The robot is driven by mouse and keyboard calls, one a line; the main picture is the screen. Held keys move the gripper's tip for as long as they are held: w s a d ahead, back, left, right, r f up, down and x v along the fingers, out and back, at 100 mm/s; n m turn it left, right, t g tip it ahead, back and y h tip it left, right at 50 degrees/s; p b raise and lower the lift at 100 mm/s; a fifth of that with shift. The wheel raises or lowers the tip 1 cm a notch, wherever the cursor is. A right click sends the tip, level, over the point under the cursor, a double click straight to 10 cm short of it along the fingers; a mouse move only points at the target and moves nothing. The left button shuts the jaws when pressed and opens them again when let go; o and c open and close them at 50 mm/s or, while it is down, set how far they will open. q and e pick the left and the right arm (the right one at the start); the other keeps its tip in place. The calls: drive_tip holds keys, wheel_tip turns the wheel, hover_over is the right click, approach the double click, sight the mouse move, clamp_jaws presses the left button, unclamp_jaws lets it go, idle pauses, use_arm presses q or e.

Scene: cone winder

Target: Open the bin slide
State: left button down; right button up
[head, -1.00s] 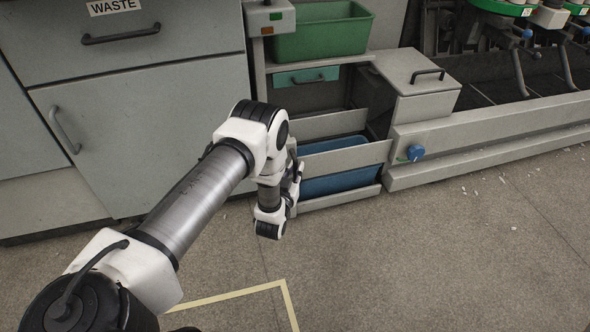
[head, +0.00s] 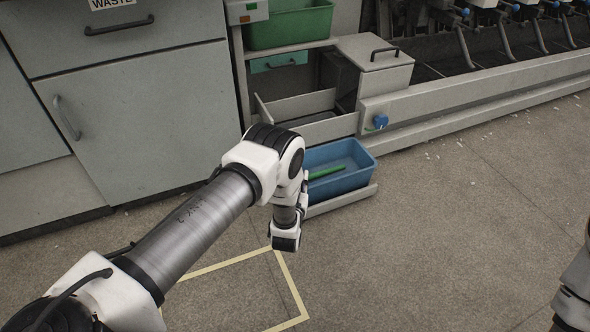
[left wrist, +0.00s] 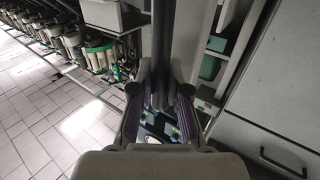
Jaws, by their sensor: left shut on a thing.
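The bin slide (head: 340,200) is a low grey tray at the foot of the machine, standing well out of its bay. A blue bin (head: 352,178) sits on it with a green tube (head: 327,172) inside. My left gripper is at the slide's front left end, mostly hidden behind my wrist in the head view. In the left wrist view my left gripper (left wrist: 160,100) is shut around a narrow dark upright part, apparently of the slide's front. The exact contact is hard to see. My right gripper is not in view.
An upper grey drawer (head: 318,128) stands partly out above the bin. A green tub (head: 288,24) rests on the shelf above. A grey cabinet (head: 140,120) is at left. The floor in front is clear, with yellow tape marks (head: 290,283).

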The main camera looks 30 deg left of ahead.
use_arm(q)
drive_tip(key=shift+s+d+f+p, duration=0.15)
drive_tip(key=shift+s+d+p, duration=0.15)
drive_tip(key=shift+s+d, duration=0.55)
drive_tip(key=shift+d, duration=0.1)
drive_tip(key=c, duration=1.1)
unclamp_jaws()
drive_tip(key=shift+c, duration=0.2)
drive_tip(key=v, duration=1.2)
